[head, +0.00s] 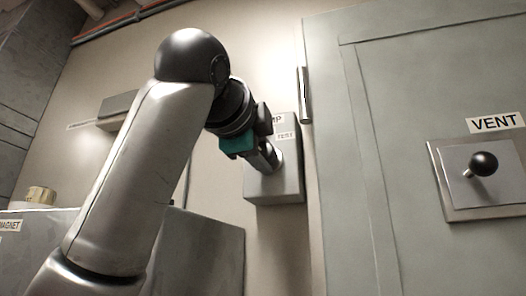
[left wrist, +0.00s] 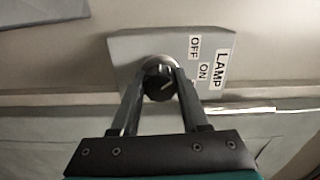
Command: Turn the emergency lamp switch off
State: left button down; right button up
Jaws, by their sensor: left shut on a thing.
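The lamp switch box (head: 287,188) is a grey box on the wall in the head view, partly covered by my gripper. In the left wrist view the lamp switch box (left wrist: 125,48) carries the labels LAMP, ON and OFF. Its round dark knob (left wrist: 158,86) has a short pale mark that slants up to the right, roughly toward the ON label. My left gripper (head: 272,160) reaches the front of the box. In the left wrist view the fingers of my left gripper (left wrist: 160,72) are shut on the knob, one on each side. My right gripper is not in view.
A large grey-green cabinet (head: 410,85) stands right of the box, with a VENT plate and black-knobbed lever (head: 484,163). A small wall unit (head: 117,108) is behind my arm. A grey cabinet (head: 215,250) stands below, with a roll (head: 40,195) at far left.

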pick_arm(q)
jog(key=shift+n, duration=0.8)
jog(key=shift+c, duration=2.1)
grip_release()
jog(key=shift+s+a, duration=0.1)
jog(key=b+v, duration=0.3)
jog(key=v, duration=1.2)
